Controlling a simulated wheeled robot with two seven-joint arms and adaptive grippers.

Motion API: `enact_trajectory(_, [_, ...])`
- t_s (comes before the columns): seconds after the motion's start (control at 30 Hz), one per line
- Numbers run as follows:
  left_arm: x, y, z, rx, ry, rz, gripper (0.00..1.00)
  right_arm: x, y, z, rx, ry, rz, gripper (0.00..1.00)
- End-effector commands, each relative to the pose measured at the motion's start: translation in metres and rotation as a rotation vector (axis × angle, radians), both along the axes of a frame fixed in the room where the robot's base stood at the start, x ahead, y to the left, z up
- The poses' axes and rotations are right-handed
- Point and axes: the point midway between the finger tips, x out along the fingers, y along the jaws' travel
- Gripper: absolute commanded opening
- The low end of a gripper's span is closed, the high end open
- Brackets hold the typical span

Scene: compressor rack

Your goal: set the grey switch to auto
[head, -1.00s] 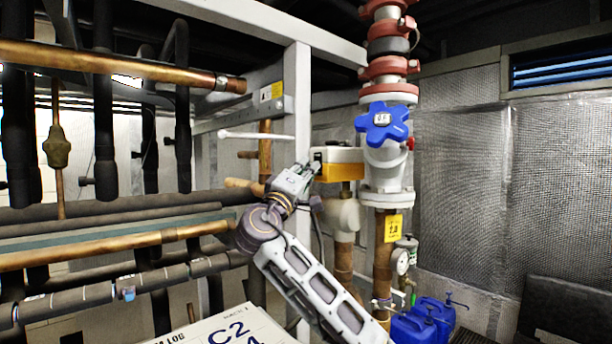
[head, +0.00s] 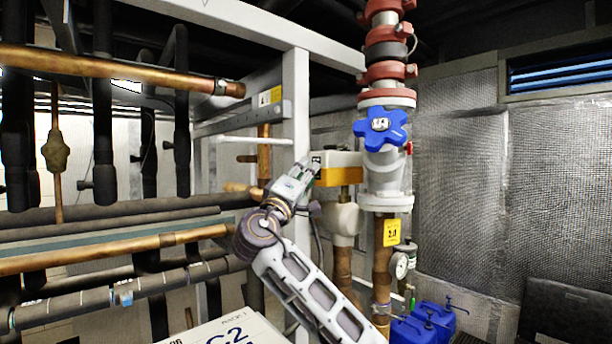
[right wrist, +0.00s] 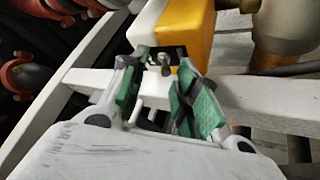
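The yellow and white box (head: 340,168) is fixed beside the vertical pipe, below and left of the blue handwheel. It also shows at the top of the right wrist view (right wrist: 190,25). A small grey switch (right wrist: 165,69) sticks out from the dark recess under its near face. My right gripper (right wrist: 160,74) is open, with its green-padded fingers on either side of the switch; I cannot tell whether either touches it. In the head view my right gripper (head: 312,166) is at the left end of the box and hides the switch. My left gripper is not in view.
A white frame post (head: 300,110) stands just behind my right gripper. The blue handwheel (head: 381,125) and its pipe are close on the right. Copper pipes (head: 110,65) and black insulated pipes fill the left. Blue canisters (head: 425,325) stand low at the right.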

Motion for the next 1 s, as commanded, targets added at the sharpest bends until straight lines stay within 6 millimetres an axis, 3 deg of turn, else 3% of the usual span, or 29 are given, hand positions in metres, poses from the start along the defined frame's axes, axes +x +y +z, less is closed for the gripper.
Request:
enact_trajectory(0.27, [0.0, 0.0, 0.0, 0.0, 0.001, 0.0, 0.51, -0.019, 0.011, -0.011, 0.001, 0.001, 0.002, 0.31])
enact_trajectory(0.8, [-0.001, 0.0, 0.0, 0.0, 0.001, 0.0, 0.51, -0.078, 0.045, -0.045, 0.001, 0.001, 0.001, 0.31])
enact_trajectory(1.0, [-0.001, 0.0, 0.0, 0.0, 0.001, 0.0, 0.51, -0.089, 0.051, -0.051, 0.0, 0.0, 0.0, 0.31])
